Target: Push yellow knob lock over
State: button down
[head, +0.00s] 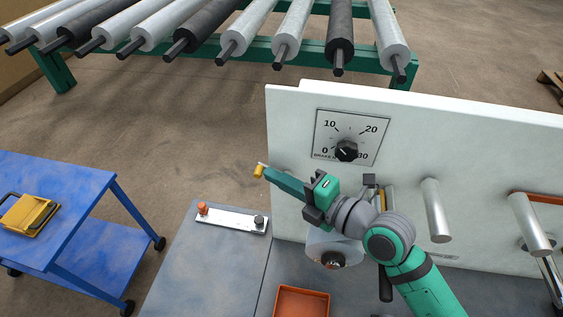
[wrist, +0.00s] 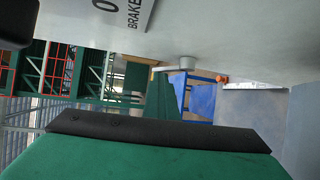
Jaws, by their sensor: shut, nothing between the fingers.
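The yellow knob (head: 259,171) shows in the head view at the left edge of the white panel. My gripper (head: 269,174) is shut, with its long green fingers pointing left and their tips right beside the knob. I cannot tell whether they touch it. In the wrist view my green finger (wrist: 165,100) reaches away along the panel, and a pale round fitting (wrist: 187,62) with a short bar sits by its tip. The yellow of the knob is not clear in that view. Nothing shows between the fingers.
The white panel (head: 480,150) carries a black brake dial (head: 346,151) and metal cylinders (head: 436,211) right of my gripper. Below are a white bar with knobs (head: 232,220) and an orange bin (head: 302,290). A blue cart (head: 75,190) stands left; rollers (head: 290,30) lie behind.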

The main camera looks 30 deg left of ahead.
jog(key=d, duration=0.2)
jog(key=w+d, duration=0.1)
jog(key=shift+w+d+r, duration=0.1)
jog(key=shift+d+r, duration=0.2)
dwell(0.3)
